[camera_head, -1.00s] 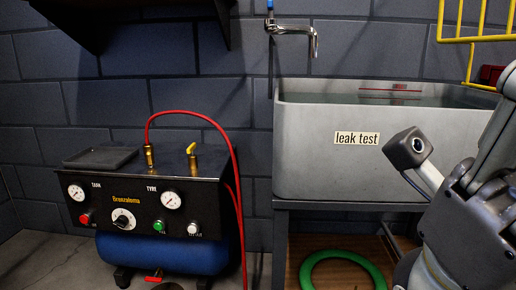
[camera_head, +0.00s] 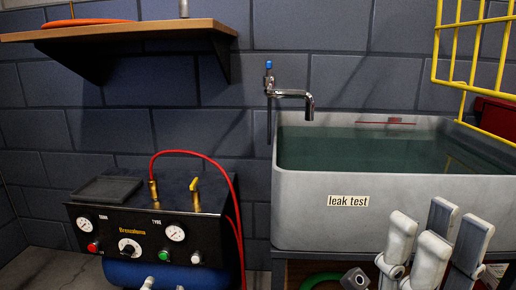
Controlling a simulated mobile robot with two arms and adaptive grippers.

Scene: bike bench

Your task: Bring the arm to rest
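My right gripper (camera_head: 436,238) is at the lower right, in front of the grey leak test tank. Its pale, grey-edged fingers point up and stand apart, with nothing seen held between them. A small dark camera box (camera_head: 355,279) on my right arm shows left of the fingers at the bottom edge. The rest of the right arm is below the picture. Two small pale tips show at the bottom edge in front of the compressor; they look like my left gripper (camera_head: 163,287). Too little of it shows to tell its opening.
The leak test tank (camera_head: 300,215) holds water under a tap (camera_head: 292,94). A black compressor panel (camera_head: 125,228) with a red hose (camera_head: 237,215) stands left. A wooden shelf (camera_head: 130,32) and a yellow wire rack (camera_head: 470,45) hang above. A green ring (camera_head: 320,279) lies under the tank.

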